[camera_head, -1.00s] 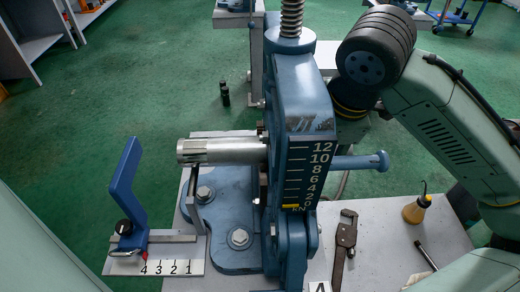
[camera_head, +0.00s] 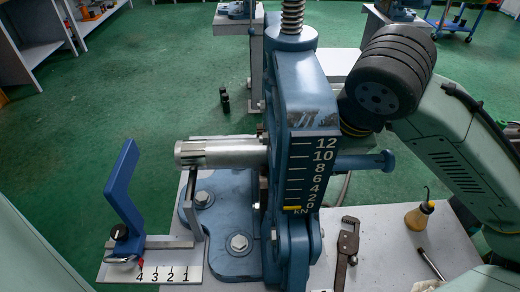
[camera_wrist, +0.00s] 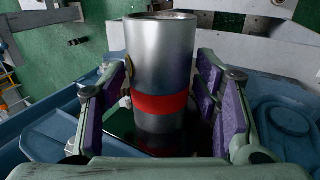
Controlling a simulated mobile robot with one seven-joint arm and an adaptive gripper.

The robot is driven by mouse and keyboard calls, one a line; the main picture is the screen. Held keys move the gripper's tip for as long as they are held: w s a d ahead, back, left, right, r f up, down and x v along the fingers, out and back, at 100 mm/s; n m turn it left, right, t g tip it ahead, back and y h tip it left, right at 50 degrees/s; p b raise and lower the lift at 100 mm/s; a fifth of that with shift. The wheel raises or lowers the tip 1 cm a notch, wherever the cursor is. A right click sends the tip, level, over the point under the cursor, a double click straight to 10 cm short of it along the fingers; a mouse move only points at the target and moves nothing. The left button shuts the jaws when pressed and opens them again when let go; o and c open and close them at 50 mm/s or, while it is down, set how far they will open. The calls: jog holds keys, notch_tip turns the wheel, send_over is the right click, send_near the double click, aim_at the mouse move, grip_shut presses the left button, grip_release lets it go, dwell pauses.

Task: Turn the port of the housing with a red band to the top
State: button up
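In the wrist view a bare metal cylinder, the housing with a red band (camera_wrist: 160,104), stands upright in the picture between my fingers. A small brass-coloured spot shows at its left edge; I cannot tell whether it is the port. My gripper (camera_wrist: 161,85) is open around the housing, with purple pads on both sides and narrow gaps to the metal. In the head view the blue vise (camera_head: 308,110) hides my gripper. A slotted silver pipe (camera_head: 220,153) sticks out to the left of the vise; no red band shows there.
A blue handle bar (camera_head: 362,163) juts right from the vise. A wrench (camera_head: 347,240) and a yellow bottle (camera_head: 418,216) lie or stand on the bench at right. A blue upright (camera_head: 124,190) with a numbered scale (camera_head: 155,272) is at front left.

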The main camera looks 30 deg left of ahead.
jog(key=shift+o, duration=1.1)
jog(key=shift+f, duration=0.1)
jog(key=v, duration=1.2)
